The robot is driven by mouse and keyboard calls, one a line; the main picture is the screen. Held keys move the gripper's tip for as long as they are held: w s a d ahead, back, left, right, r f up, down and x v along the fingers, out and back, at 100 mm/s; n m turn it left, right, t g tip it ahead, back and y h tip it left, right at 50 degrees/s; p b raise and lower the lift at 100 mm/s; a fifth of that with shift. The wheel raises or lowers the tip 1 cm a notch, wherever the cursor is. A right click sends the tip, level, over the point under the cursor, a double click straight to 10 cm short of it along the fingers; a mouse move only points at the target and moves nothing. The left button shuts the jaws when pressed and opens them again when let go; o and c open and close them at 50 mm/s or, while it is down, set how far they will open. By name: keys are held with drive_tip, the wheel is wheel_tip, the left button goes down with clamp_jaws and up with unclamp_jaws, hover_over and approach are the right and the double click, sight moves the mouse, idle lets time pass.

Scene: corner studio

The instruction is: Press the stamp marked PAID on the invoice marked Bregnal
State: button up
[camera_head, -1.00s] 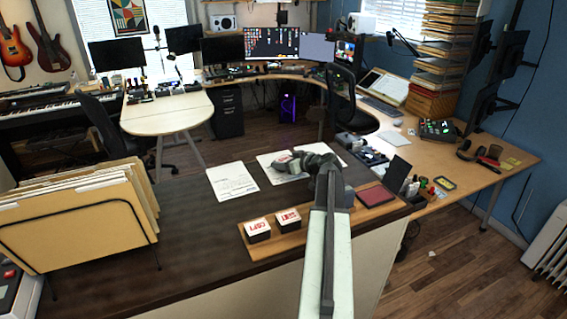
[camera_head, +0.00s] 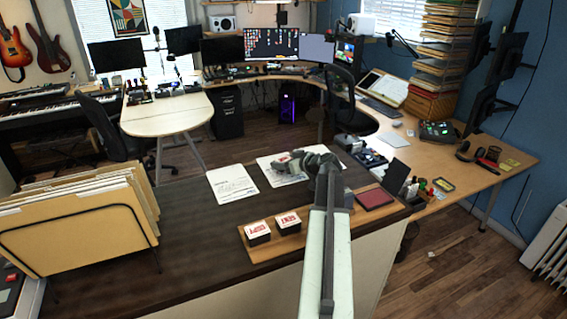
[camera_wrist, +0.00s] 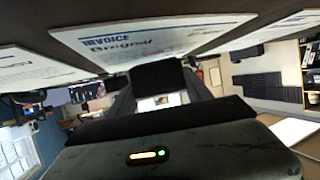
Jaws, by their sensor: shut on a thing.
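In the head view the middle paper (camera_head: 265,163) lies under and beside my gripper (camera_head: 290,163). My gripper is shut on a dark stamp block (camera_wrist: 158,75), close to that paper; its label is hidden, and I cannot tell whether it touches. Two stamps, COPY (camera_head: 258,232) and SENT (camera_head: 288,222), stand on a wooden tray (camera_head: 310,235).
A red ink pad (camera_head: 375,198) with its dark lid up sits at the tray's right end. Another paper (camera_head: 232,184) lies left of the middle one. A folder rack (camera_head: 80,220) stands at the counter's left. The counter between rack and tray is clear.

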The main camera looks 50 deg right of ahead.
drive_tip(key=shift+r+p, duration=2.75)
drive_tip(key=shift+r, duration=0.45)
drive_tip(key=shift+f, duration=0.1)
